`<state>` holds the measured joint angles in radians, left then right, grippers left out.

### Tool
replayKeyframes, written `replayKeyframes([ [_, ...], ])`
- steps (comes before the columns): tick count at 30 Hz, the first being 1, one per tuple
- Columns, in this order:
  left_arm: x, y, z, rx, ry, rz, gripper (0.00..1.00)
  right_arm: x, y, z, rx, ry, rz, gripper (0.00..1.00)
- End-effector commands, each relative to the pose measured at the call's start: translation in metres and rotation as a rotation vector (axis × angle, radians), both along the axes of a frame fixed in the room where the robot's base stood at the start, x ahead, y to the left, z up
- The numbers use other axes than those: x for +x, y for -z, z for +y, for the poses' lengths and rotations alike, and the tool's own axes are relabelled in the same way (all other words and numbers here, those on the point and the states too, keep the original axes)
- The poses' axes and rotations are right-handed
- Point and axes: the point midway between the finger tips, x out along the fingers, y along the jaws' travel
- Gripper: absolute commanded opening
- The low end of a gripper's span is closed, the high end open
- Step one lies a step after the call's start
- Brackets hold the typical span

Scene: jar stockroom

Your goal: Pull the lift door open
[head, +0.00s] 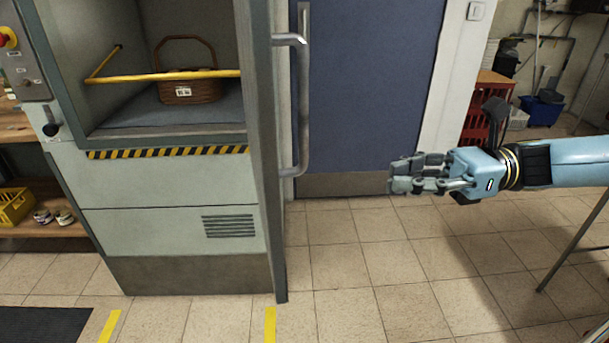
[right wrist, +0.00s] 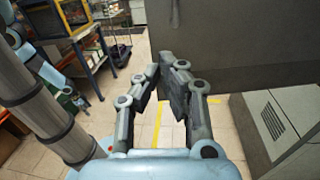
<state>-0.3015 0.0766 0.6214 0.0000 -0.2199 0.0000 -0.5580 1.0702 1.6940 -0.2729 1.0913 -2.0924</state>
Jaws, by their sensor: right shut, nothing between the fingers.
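The lift door (head: 263,150) stands swung out from the right side of the lift, seen nearly edge-on in the head view. Its long vertical grey handle (head: 303,95) is on the right-hand face. The lift opening is uncovered. My right gripper (head: 392,178) is shut and empty, to the right of the handle and apart from it. In the right wrist view its fingers (right wrist: 167,75) point toward a large grey panel and the floor. My left arm shows small at the left there, with what looks like its gripper (right wrist: 78,101); its jaws are too small to read.
A wicker basket (head: 190,90) stands inside the lift behind a yellow bar (head: 160,76). A blue door (head: 370,90) is behind the handle. Shelving with a yellow crate (head: 14,206) is at the left. A table leg (head: 575,240) stands at the right. The tiled floor between is clear.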

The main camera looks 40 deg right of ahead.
Motion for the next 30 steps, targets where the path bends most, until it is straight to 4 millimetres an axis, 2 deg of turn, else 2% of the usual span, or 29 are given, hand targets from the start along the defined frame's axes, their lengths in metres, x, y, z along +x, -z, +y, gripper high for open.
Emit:
replayKeyframes([
  [1,0.001,-0.002,0.001,0.001,0.0,-0.002,0.61,-0.005,-0.007,0.005,-0.014,-0.036,-0.028,0.0],
  [5,0.003,0.002,0.002,0.003,0.001,-0.003,0.61,-0.005,-0.01,0.018,-0.022,-0.064,-0.055,0.0],
  [8,0.005,0.008,0.005,0.005,0.002,-0.006,0.61,0.001,-0.009,0.032,-0.019,-0.061,-0.056,0.0],
  [15,0.004,0.028,0.006,0.007,0.003,-0.004,0.61,0.021,-0.008,0.08,-0.017,-0.056,-0.058,0.0],
  [21,-0.001,0.034,0.004,0.005,0.001,0.003,0.61,0.035,-0.011,0.115,-0.016,-0.054,-0.056,0.0],
  [25,-0.002,0.033,0.003,0.003,0.001,0.004,0.61,0.04,-0.012,0.128,-0.017,-0.055,-0.053,0.0],
  [30,-0.002,0.033,0.002,0.002,0.0,0.005,0.61,0.043,-0.011,0.136,-0.02,-0.055,-0.049,0.0],
])
